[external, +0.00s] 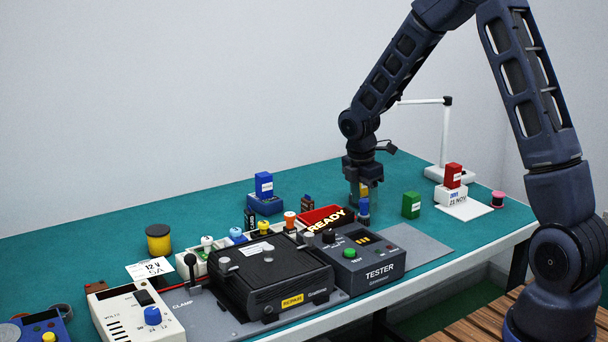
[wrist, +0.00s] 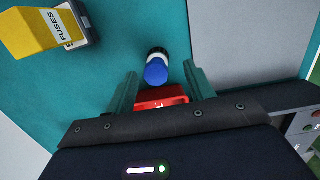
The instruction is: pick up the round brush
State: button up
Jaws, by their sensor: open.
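A small upright item with a round blue top, which I take for the round brush (external: 363,208), stands on the green bench top just below my gripper (external: 361,193). In the wrist view the round brush (wrist: 156,70) shows its blue top, with a dark and white part behind it. It lies between and slightly beyond the tips of my gripper (wrist: 162,75). The two fingers are spread apart, with nothing clamped between them. A red piece with a white mark (wrist: 162,98) shows between the fingers, nearer my palm. Bristles cannot be made out.
A yellow fuses box (wrist: 42,32) stands nearby. The grey tester (external: 370,262) and a red tray (external: 318,217) are close on the near side and left. A green box (external: 411,205) stands to the right.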

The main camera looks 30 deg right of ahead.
aim_at(364, 200)
jog(key=shift+w+d+f, duration=0.1)
jog(key=shift+d+f, duration=0.1)
jog(key=shift+f, duration=0.8)
jog(key=shift+w+d+f, duration=0.1)
jog(key=shift+d+f, duration=0.05)
jog(key=shift+f, duration=0.8)
jog(key=c, duration=1)
jog(key=shift+r, duration=0.15)
